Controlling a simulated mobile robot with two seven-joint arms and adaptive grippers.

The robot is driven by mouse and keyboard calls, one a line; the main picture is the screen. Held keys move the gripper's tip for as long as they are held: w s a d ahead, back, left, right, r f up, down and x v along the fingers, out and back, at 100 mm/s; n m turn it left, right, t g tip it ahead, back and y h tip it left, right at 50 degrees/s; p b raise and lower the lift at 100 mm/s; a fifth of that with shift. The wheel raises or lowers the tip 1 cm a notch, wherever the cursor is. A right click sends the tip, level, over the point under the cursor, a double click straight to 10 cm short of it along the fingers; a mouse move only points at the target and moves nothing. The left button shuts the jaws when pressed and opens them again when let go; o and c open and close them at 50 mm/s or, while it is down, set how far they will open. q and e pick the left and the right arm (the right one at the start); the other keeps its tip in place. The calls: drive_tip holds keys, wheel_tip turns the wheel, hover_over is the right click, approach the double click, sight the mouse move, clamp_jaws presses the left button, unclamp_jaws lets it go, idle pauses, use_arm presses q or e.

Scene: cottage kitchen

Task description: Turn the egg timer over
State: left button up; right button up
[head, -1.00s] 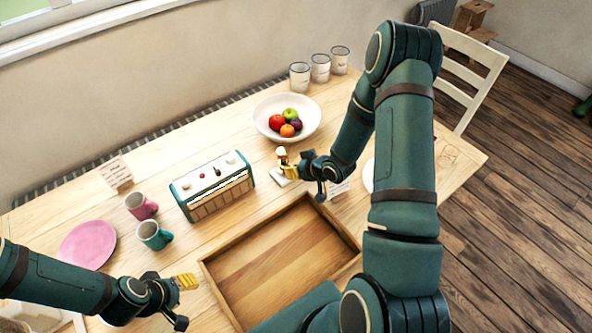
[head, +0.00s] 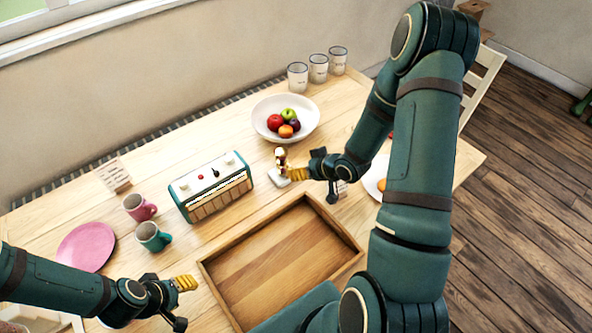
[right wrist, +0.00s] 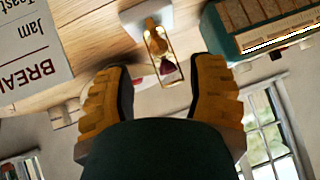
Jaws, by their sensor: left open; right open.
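The egg timer (head: 281,157) is a small hourglass in a brass-coloured frame, standing upright on a white pad (head: 279,178) behind the wooden tray. The right wrist view, which is upside down, shows the timer (right wrist: 162,50) with dark red sand in the bulb farther from the table. My right gripper (head: 296,174) is open just right of the timer; in the right wrist view its yellow fingers (right wrist: 162,75) lie either side of the timer, with no clear contact. My left gripper (head: 186,283) is open and empty, left of the tray.
A wooden tray (head: 207,275) lies in front. A teal toaster-like box (head: 214,188) stands left of the timer, a fruit bowl (head: 262,108) behind it. Two mugs (head: 153,236), a pink plate (head: 86,245) and a card (head: 114,175) are left; several cups (head: 318,68) stand at the back.

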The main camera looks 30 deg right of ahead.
drive_tip(key=v, duration=0.6)
drive_tip(key=shift+r, duration=0.2)
drive_tip(key=shift+s, duration=0.15)
